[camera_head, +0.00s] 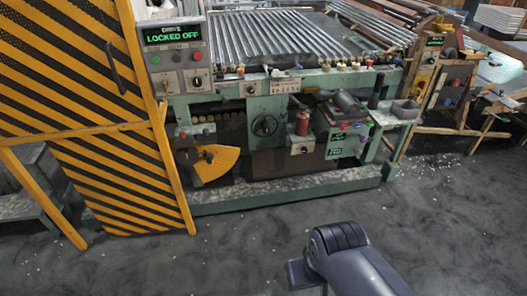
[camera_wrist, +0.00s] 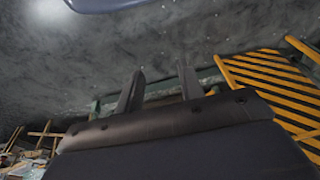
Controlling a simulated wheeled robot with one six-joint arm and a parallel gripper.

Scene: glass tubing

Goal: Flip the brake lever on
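No part is plainly labelled as the brake lever. An orange fan-shaped plate (camera_head: 217,161) with a dark part at its left sits low on the left front of the green machine (camera_head: 285,188); I cannot tell whether a lever belongs to it. In the head view, my arm is at the bottom right, over the floor and well short of the machine; the fingers are not distinguishable there.
A yellow-and-black striped guard (camera_head: 75,75) stands left of the machine and also shows in the wrist view (camera_wrist: 270,80). A handwheel (camera_head: 265,125) and a red cylinder (camera_head: 302,122) are on the machine's front. Yellow framework (camera_head: 425,80) stands right. The grey floor in front is clear.

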